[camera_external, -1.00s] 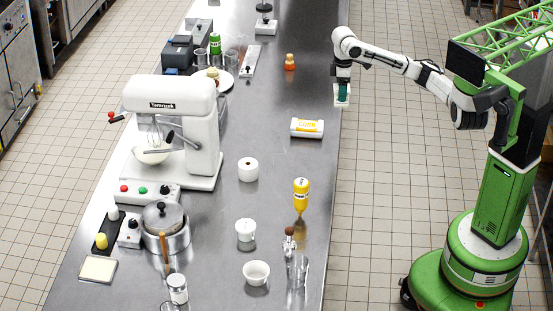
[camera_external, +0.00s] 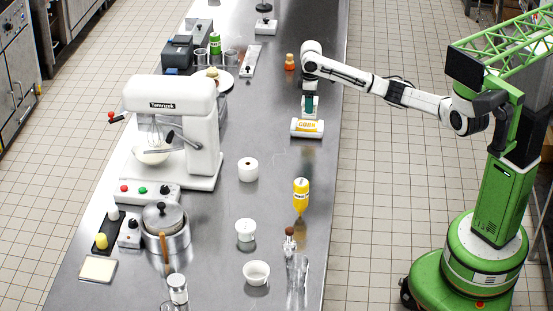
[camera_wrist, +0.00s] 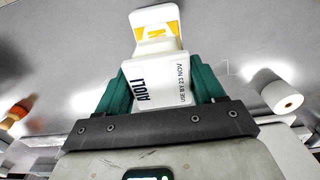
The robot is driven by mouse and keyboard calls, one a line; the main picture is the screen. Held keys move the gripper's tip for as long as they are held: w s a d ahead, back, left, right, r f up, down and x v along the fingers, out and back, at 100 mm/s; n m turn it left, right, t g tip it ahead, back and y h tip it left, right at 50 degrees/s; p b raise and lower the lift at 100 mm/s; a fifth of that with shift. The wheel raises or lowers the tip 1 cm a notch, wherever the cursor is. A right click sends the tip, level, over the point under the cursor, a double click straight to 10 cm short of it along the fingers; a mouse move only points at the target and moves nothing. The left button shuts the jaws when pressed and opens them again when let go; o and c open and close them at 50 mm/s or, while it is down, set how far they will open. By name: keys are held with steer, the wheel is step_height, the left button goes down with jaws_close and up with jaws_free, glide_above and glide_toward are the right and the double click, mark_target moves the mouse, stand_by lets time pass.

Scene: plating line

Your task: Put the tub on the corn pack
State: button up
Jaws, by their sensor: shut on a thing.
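The corn pack (camera_external: 308,130), white with a yellow label, lies on the steel counter near its right edge. My gripper (camera_external: 309,107) is above the pack's far side, pointing down. In the wrist view its teal fingers (camera_wrist: 160,80) are shut on the tub (camera_wrist: 158,92), a white container marked AIOLI and USE BY 23 NOV. The corn pack (camera_wrist: 157,16) shows just beyond the tub there, partly hidden by it. In the external view the tub is small, and I cannot tell whether it touches the pack.
A white stand mixer (camera_external: 205,135) is at the left.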

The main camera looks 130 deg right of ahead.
steer(key=shift+w+d+f, duration=0.2)
steer(key=shift+d+f, duration=0.15)
steer(key=shift+f, duration=0.1)
steer(key=shift+f+p, duration=0.35)
steer(key=shift+f, duration=1.2)
steer(key=o, duration=1.2)
steer(key=shift+f, duration=0.15)
step_height(320, 180, up, 12)
steer(key=shift+r, duration=0.2)
steer(key=shift+b, duration=0.3)
